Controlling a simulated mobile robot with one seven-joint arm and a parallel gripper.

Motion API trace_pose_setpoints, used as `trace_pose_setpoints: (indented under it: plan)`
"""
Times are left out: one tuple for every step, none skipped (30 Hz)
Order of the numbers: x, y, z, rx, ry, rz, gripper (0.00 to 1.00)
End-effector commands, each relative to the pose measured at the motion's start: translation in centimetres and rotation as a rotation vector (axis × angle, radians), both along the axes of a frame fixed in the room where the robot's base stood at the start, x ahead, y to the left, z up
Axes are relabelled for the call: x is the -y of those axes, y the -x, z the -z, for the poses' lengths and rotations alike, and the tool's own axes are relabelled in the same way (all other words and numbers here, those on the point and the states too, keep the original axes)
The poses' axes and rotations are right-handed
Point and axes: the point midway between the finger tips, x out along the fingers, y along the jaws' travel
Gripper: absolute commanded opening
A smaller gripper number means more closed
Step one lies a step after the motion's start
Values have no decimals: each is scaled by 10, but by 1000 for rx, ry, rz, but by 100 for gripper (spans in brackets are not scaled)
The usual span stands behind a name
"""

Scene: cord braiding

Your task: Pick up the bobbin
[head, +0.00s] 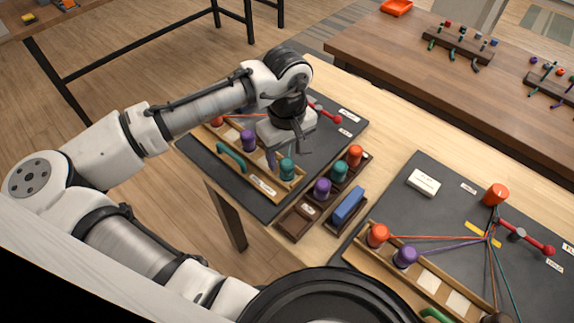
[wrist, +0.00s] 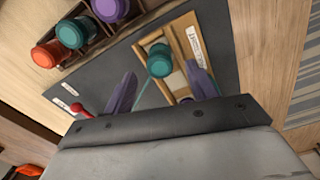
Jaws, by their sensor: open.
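A teal bobbin (head: 287,168) stands on the light wooden frame on the left dark board, a teal cord running from it. My gripper (head: 287,157) is just above it, open and empty. In the wrist view the teal bobbin (wrist: 159,60) shows between and beyond the two spread fingers, apart from both. A purple bobbin (head: 249,140) and an orange bobbin (head: 217,120), partly hidden by my arm, stand farther along the same frame.
A second dark board (head: 440,205) at right carries corded orange and purple bobbins.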

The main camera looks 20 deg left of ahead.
Motion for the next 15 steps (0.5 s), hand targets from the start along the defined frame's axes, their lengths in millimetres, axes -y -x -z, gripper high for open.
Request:
trace_pose_setpoints:
  plan:
    - [0, 1, 6, -4, 0, 0, 57]
    - [0, 0, 10, -1, 0, 0, 57]
    - [0, 0, 14, -2, 0, 0, 57]
    - [0, 0, 17, -1, -1, 1, 57]
    - [0, 0, 18, -1, -1, 1, 57]
    - [0, 0, 20, 0, 0, 1, 57]
    - [0, 0, 21, 0, 0, 1, 57]
    - [0, 0, 22, 0, 0, 1, 57]
    - [0, 0, 22, 0, 0, 1, 57]
    - [0, 0, 22, 0, 0, 1, 57]
    - [0, 0, 22, 1, 1, 1, 57]
    - [0, 0, 22, 1, 1, 1, 57]
    - [0, 0, 22, 1, 1, 1, 56]
    - [0, 0, 22, 0, 0, 1, 52]
    - [0, 0, 22, 0, 0, 1, 47]
